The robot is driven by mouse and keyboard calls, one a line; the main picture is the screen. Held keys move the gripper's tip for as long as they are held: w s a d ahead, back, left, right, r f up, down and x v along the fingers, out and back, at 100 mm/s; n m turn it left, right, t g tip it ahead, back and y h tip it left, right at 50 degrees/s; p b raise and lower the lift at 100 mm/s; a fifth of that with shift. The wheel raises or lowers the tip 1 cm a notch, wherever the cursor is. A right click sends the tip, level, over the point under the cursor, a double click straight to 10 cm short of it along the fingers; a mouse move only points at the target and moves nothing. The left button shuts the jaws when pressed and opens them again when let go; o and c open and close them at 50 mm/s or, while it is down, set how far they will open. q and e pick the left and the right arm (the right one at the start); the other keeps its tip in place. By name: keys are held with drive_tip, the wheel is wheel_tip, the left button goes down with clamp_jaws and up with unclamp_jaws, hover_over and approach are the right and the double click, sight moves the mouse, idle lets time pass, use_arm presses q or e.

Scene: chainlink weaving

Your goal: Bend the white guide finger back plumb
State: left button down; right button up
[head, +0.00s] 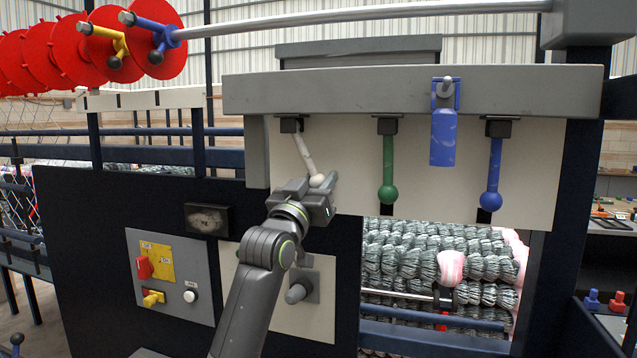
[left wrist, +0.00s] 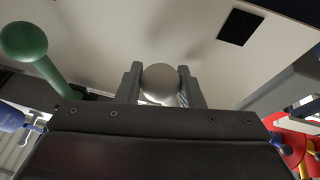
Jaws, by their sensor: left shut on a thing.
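The white guide finger (head: 304,152) hangs from a black block under the grey beam. It is tilted, its lower ball end off to the right of its mount. My left gripper (head: 322,188) is at that ball end. In the left wrist view the ball (left wrist: 160,80) sits between the two fingers of my left gripper (left wrist: 160,92), which is shut on it. The green guide finger (head: 388,163) and the blue guide finger (head: 493,165) hang about plumb farther right. My right gripper is in neither view.
A blue hanging piece (head: 444,137) is on the beam (head: 400,90) between the green and blue fingers. The green finger (left wrist: 32,48) is also close by in the wrist view. A control panel (head: 170,275) with a red switch is left of my arm. Wire coils (head: 430,260) lie below.

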use_arm(q)
drive_tip(key=shift+f+b, duration=0.1)
drive_tip(key=shift+b, duration=0.2)
drive_tip(key=a+m+b, duration=0.1)
drive_tip(key=m+b, duration=0.1)
drive_tip(key=w+a+m+g+h+b, duration=0.1)
drive_tip(key=a+b, duration=0.1)
drive_tip(key=b, duration=0.1)
drive_tip(key=a+m+g+h+b, duration=0.1)
drive_tip(key=m+b, duration=0.1)
drive_tip(key=shift+w+a+f+m, duration=0.2)
drive_tip(key=shift+f+m, duration=0.1)
drive_tip(key=shift+f, duration=0.1)
drive_tip(key=shift+a, duration=0.1)
drive_tip(key=c, duration=1.2)
unclamp_jaws()
drive_tip(key=shift+a, duration=0.1)
drive_tip(key=shift+c, duration=0.2)
drive_tip(key=shift+o, duration=1.1)
drive_tip(key=shift+w+a+f, duration=0.1)
drive_tip(key=shift+w+a, duration=0.05)
drive_tip(key=shift+a, duration=0.1)
drive_tip(key=shift+d+b, duration=0.15)
drive_tip(key=shift+b, duration=0.2)
